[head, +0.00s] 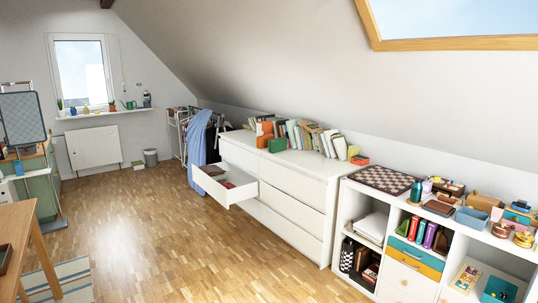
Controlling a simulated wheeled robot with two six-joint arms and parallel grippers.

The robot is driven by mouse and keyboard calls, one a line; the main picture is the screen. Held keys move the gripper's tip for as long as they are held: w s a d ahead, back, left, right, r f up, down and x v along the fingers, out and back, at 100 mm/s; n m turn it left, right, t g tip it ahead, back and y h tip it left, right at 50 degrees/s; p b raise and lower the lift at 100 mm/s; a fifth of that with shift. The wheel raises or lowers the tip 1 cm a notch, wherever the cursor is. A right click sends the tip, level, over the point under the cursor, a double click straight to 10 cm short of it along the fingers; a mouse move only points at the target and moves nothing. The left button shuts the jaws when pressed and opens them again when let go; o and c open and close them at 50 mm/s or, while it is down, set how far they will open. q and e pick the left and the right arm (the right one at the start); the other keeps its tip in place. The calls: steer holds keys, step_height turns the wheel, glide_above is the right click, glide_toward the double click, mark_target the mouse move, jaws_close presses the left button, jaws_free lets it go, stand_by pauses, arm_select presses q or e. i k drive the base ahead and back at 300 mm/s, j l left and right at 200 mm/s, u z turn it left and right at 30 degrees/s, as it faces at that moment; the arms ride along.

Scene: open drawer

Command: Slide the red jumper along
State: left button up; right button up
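A white chest of drawers (290,183) stands along the right wall under the sloped ceiling. One upper drawer (237,195) at its left end is pulled out. Inside it lie a small dark red item (228,185) and a brownish one, too small to tell whether either is a jumper. A clothes rack (174,128) stands beyond the chest, with a blue cloth (198,140) and dark garments hanging there. I cannot make out a red jumper on it for sure. Neither of my grippers is in view.
Books (310,136) line the chest's top. A white shelf unit (400,212) with a chessboard (382,179) and many small things stands at right. A wooden table (15,235) and striped rug (62,282) are at left. The wooden floor (150,230) between is clear.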

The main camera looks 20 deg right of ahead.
mark_target(227, 187)
steer(key=i, duration=4.15)
steer(key=i+u, duration=0.15)
steer(key=i, duration=0.45)
steer(key=i+l+u, duration=0.15)
steer(key=i, duration=0.4)
steer(key=i+l+u, duration=0.15)
steer(key=i, duration=0.45)
